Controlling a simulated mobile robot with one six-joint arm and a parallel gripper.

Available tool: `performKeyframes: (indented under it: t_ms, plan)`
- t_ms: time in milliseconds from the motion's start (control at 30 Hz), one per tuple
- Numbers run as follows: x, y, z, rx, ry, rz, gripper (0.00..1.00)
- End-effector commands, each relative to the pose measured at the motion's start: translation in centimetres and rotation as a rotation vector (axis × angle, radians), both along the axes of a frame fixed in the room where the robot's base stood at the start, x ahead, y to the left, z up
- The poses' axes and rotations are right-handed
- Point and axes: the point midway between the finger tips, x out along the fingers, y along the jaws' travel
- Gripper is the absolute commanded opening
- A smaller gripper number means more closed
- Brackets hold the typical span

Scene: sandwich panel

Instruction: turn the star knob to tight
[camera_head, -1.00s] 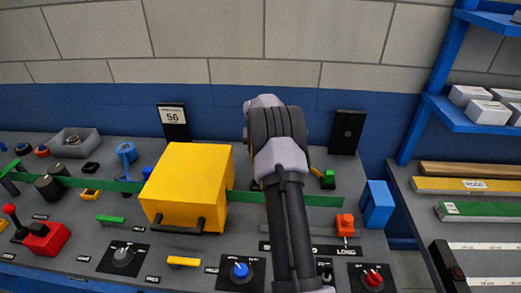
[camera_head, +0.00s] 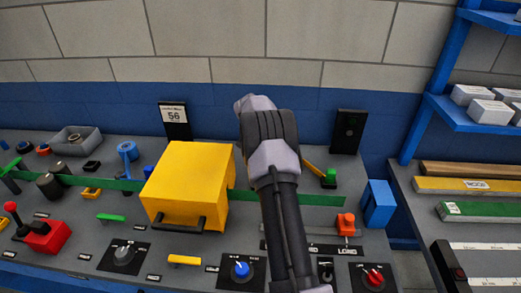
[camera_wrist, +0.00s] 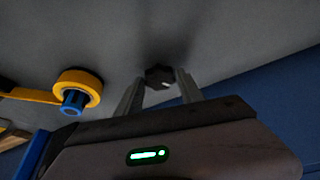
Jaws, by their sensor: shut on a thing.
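The star knob (camera_wrist: 159,73) is a small dark lobed knob with a pale mark, on a grey surface in the wrist view. My gripper (camera_wrist: 161,84) has one finger on each side of it and is shut on it. The knob's tight marking cannot be read. In the head view my arm covers both the knob and my gripper.
A yellow roll with a blue hub (camera_wrist: 76,91) lies left of the knob in the wrist view. In the head view a large yellow box (camera_head: 187,180) stands left of my arm. A green-tipped lever (camera_head: 328,177) and an orange part (camera_head: 346,224) stand to its right.

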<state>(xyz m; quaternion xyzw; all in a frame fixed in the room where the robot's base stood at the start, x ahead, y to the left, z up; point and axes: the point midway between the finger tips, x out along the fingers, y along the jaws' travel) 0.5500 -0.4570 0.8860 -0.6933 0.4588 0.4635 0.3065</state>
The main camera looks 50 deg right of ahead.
Motion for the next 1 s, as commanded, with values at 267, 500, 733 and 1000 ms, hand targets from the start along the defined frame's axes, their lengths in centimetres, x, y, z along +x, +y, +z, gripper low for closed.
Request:
performKeyframes:
  t_ms: [267,500,733,1000]
  plan:
    - [0.0,0.0,0.1,-0.001,-0.001,0.000,0.67]
    - [0.0,0.0,0.0,0.000,0.000,0.001,0.67]
    - [-0.3,0.9,2.9,-0.001,-0.002,0.002,0.67]
    - [-1.5,3.7,10.2,-0.001,-0.002,0.002,0.67]
